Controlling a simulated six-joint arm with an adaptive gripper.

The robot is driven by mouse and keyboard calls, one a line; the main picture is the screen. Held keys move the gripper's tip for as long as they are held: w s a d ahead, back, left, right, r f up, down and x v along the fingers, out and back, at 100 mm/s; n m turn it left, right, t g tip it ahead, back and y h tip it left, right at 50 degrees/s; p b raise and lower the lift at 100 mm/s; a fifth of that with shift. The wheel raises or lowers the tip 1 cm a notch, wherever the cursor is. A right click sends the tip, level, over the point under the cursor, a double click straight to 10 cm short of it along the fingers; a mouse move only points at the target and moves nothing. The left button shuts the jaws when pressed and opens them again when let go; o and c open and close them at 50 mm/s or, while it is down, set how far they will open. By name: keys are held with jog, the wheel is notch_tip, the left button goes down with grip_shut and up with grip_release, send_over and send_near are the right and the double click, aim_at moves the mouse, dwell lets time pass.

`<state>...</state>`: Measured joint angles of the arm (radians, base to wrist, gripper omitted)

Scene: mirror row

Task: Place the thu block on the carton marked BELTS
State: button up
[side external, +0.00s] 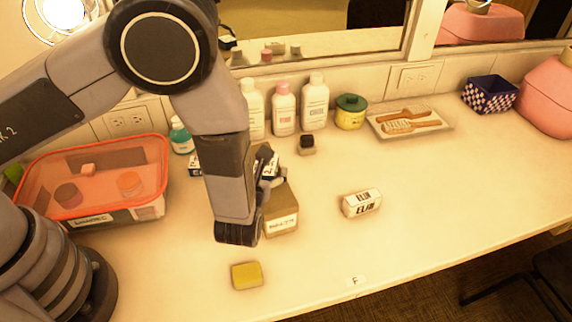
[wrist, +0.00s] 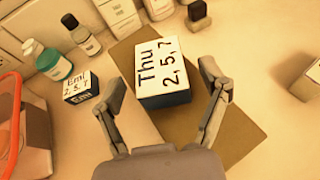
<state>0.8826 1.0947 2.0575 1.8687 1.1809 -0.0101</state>
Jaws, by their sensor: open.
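The thu block (wrist: 162,72), white on top with a dark side and the print "Thu 2, 5, 7", rests on the brown carton (wrist: 235,140) in the wrist view. The carton also shows in the side view (side external: 283,205), with a white label whose small print looks like BELTS. My gripper (wrist: 162,88) is open over the carton, one finger on each side of the block with visible gaps. In the side view my gripper (side external: 268,183) is low at the carton, and my arm hides most of the block.
A similar smaller block (wrist: 80,88) stands left of the carton. Bottles (side external: 284,108) and a dark-capped jar (side external: 306,145) stand behind. An orange-rimmed bin (side external: 147,207) is at left. A yellow sponge (side external: 247,275) and a white ELIM-like block (side external: 361,203) lie in front and right.

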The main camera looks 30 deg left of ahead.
jog(key=v, duration=0.7)
jog(key=s+a+r+n+g+y, duration=0.3)
jog(key=a+r+n+g, duration=0.5)
jog(key=a+r+n, duration=0.85)
jog(key=s+a+r+n+h, duration=0.3)
jog(key=s+r+n+h, duration=0.1)
jog(key=s+r+n, duration=0.2)
jog(key=s+a+r+n+t+h, duration=0.1)
jog(key=s+a+r+n+h, duration=0.3)
jog(key=s+n, duration=0.5)
jog(key=shift+r, duration=0.95)
